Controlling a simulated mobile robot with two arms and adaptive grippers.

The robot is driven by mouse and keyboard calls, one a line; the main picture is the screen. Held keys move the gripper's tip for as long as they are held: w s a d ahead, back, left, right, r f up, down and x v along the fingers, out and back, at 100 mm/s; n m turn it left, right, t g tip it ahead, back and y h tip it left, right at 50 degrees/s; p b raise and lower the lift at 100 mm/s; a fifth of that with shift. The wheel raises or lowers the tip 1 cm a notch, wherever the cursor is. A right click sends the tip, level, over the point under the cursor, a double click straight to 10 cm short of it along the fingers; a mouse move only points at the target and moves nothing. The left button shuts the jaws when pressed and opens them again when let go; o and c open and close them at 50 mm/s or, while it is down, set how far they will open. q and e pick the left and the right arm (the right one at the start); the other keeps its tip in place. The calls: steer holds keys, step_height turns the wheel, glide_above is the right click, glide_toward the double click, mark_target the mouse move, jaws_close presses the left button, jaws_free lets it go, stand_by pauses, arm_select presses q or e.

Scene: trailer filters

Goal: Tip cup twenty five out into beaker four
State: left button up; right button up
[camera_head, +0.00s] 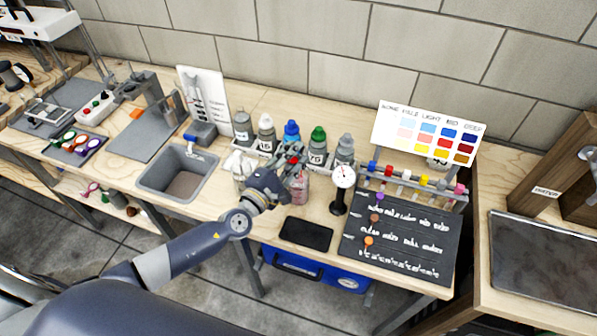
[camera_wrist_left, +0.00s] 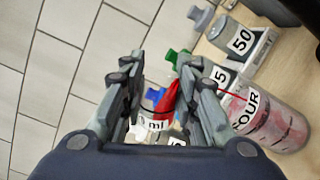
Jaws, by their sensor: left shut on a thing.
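My left gripper (camera_head: 291,165) is over the front middle of the bench, near a clear beaker (camera_head: 299,190) with a pinkish tint. In the left wrist view this beaker (camera_wrist_left: 268,120) reads FOUR and stands at the right, beside my fingers. My left gripper (camera_wrist_left: 160,108) is shut on a small cup with red in it (camera_wrist_left: 168,98), which looks tilted. A thin red line runs from near the right finger toward the beaker. The fingers hide most of the cup, and its number cannot be read for sure. My right gripper is not in view.
Capped bottles, including a blue-capped one (camera_head: 292,132) and a green-capped one (camera_head: 318,138), stand just behind. A dial gauge (camera_head: 343,178) stands close on the right. A grey sink (camera_head: 178,172) is at left. A black pad (camera_head: 306,234) lies in front.

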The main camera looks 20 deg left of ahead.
arm_select(q)
steer(key=shift+d+r+m+p, duration=0.15)
steer(key=shift+d+m+p, duration=0.1)
steer(key=shift+m+p, duration=0.75)
stand_by(1.9)
steer(key=shift+s+d+r+m+p, duration=0.1)
steer(key=shift+d+m+p, duration=0.1)
steer(key=shift+m+p, duration=0.75)
steer(key=shift+s+d+m+p, duration=0.1)
steer(key=shift+d+m+p, duration=0.2)
steer(key=shift+m, duration=1.15)
stand_by(2.7)
